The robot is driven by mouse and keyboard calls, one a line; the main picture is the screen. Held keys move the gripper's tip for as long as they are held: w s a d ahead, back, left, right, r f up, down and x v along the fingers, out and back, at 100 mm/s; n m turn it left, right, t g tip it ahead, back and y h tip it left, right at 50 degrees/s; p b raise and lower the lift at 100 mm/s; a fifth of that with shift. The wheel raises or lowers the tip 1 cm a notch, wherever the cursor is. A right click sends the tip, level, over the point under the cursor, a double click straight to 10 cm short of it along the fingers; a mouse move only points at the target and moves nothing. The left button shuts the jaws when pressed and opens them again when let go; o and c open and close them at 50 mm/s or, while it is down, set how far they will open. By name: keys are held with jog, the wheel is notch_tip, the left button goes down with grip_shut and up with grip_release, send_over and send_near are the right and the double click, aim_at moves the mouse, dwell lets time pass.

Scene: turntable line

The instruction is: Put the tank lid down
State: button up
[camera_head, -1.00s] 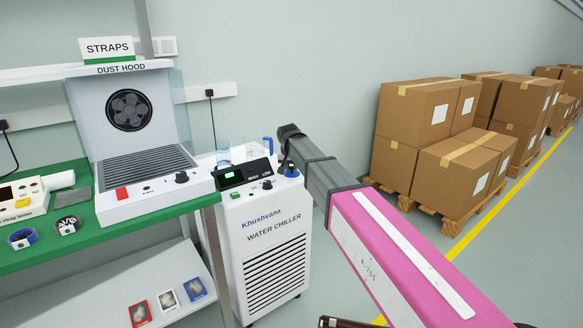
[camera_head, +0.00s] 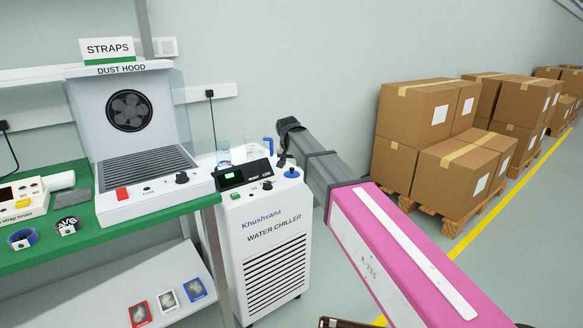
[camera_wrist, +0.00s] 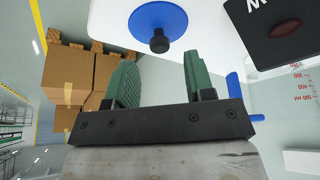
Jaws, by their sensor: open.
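The tank lid (camera_head: 292,174) is a blue disc with a black knob. It rests on the white top of the water chiller (camera_head: 268,240), at the right of the chiller's black display panel. In the wrist view the lid (camera_wrist: 145,20) lies flat on the white surface, with its knob (camera_wrist: 160,42) pointing towards me. My gripper (camera_wrist: 160,65) is open, its two green fingers apart and nothing between them. The knob is just beyond the fingertips, in line with the gap. In the head view my gripper (camera_head: 284,158) is just above the lid.
A clear jug (camera_head: 257,150) with a blue handle and a clear beaker (camera_head: 223,154) stand at the back of the chiller. The dust hood (camera_head: 150,185) is on the green bench (camera_head: 110,230) to the left. Stacked cartons (camera_head: 425,110) stand on pallets to the right.

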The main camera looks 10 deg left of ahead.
jog(key=v, duration=0.8)
jog(key=s+d+f+g, duration=0.1)
jog(key=s+d+f, duration=0.1)
jog(key=d+f, duration=0.9)
jog(key=s+d+f+g, duration=0.1)
jog(key=s+d+f, duration=0.2)
jog(key=d+f, duration=0.75)
jog(key=s+d+f+g, duration=0.1)
jog(key=s+d+f, duration=0.3)
jog(key=d, duration=0.3)
jog(key=s+d+f, duration=0.4)
jog(key=s+d, duration=0.2)
jog(key=d, duration=0.2)
jog(key=s+d+f+m+g, duration=0.1)
jog(key=s+d+f, duration=0.3)
jog(key=d, duration=0.4)
jog(key=shift+s+g, duration=0.3)
jog(key=shift+s, duration=0.2)
jog(key=shift+a, duration=0.1)
